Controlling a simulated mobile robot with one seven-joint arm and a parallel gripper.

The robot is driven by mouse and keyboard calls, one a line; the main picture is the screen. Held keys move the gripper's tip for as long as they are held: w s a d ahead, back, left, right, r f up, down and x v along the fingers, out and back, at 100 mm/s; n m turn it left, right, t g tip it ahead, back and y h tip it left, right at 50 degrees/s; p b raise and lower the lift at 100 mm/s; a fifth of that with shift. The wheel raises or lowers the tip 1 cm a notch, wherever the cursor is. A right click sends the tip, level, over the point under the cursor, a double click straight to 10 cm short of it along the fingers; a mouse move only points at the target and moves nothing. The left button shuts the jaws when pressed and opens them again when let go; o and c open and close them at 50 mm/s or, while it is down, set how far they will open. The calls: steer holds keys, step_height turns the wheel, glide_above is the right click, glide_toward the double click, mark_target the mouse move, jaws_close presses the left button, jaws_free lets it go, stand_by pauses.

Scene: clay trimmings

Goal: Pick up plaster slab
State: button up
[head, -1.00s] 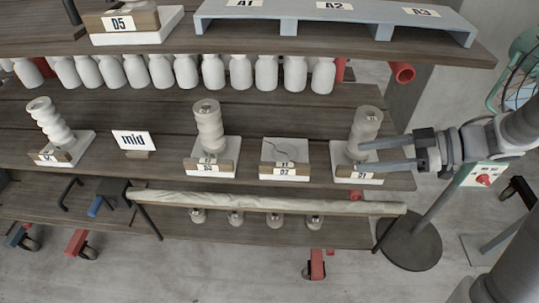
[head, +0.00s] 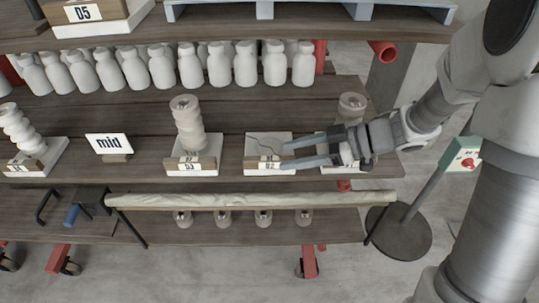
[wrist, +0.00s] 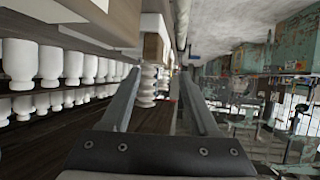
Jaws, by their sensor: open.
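A white plaster slab (head: 262,143) with a dark crack across its top lies on the middle shelf, with a wooden block labelled D2 (head: 264,163) at its front. Nothing stands on this slab. My gripper (head: 286,156) is open, with both fingertips at the right side of the D2 slab; I cannot tell whether they touch it. In the wrist view, the two fingers (wrist: 160,76) are spread, with nothing clearly held between them. Ribbed pale pots (wrist: 147,88) show beyond the fingers.
Left of D2, a slab labelled D3 carries a ribbed pot (head: 188,122). Right of it, another pot (head: 350,106) stands behind my gripper. A "mid" sign (head: 109,144) stands farther left. White bottles (head: 190,66) line the back, and a cloth roll (head: 250,199) runs below.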

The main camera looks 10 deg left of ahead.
mark_target(267, 159)
steer(key=b+x, duration=0.1)
steer(key=x, duration=0.3)
steer(key=shift+a, duration=0.45)
steer(key=shift+r, duration=0.1)
jaws_close()
steer(key=shift+d, duration=0.1)
stand_by(0.8)
